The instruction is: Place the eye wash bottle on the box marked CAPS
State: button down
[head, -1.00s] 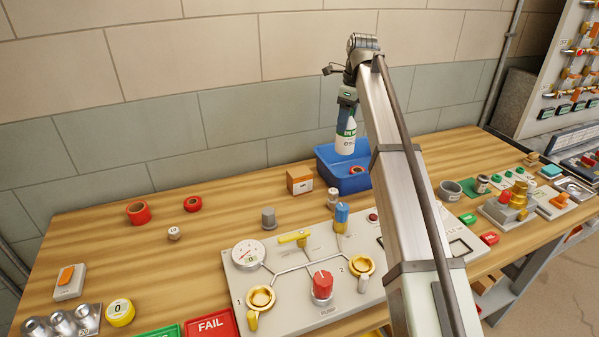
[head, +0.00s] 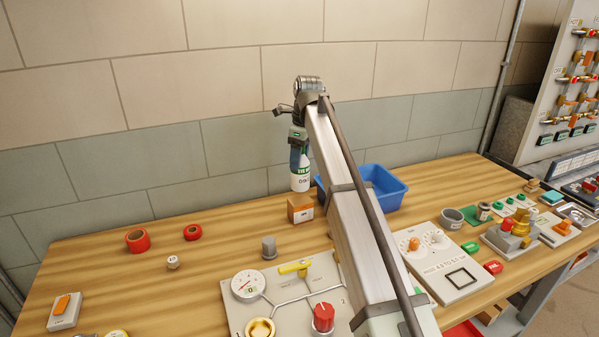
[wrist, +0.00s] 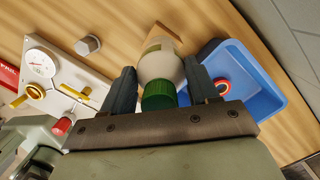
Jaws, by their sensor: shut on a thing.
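The eye wash bottle (head: 300,178) is white with a green label band and hangs upright in my gripper (head: 298,152). The wrist view shows its green cap (wrist: 158,96) and white shoulder (wrist: 160,66) between the two dark fingers, which are shut on it. A small orange-brown box (head: 300,209) with a white label stands on the bench just below the bottle; the label is too small to read. In the wrist view part of the box (wrist: 161,36) shows behind the bottle. Whether the bottle's base touches the box top I cannot tell.
A blue bin (head: 387,192) stands right of the box, with a red roll (wrist: 222,87) inside. A grey knob (head: 269,248) and the valve panel (head: 290,292) lie nearer. Two red rolls (head: 138,240) are to the left. The wall is close behind.

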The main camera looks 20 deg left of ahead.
jog(key=shift+f, duration=2.15)
jog(key=shift+f, duration=0.15)
jog(key=shift+c, duration=1.4)
grip_release()
jog(key=r, duration=0.4)
jog(key=d+r, duration=0.1)
jog(key=r, duration=0.7)
jog(key=shift+d+r, duration=0.1)
jog(key=shift+d, duration=0.15)
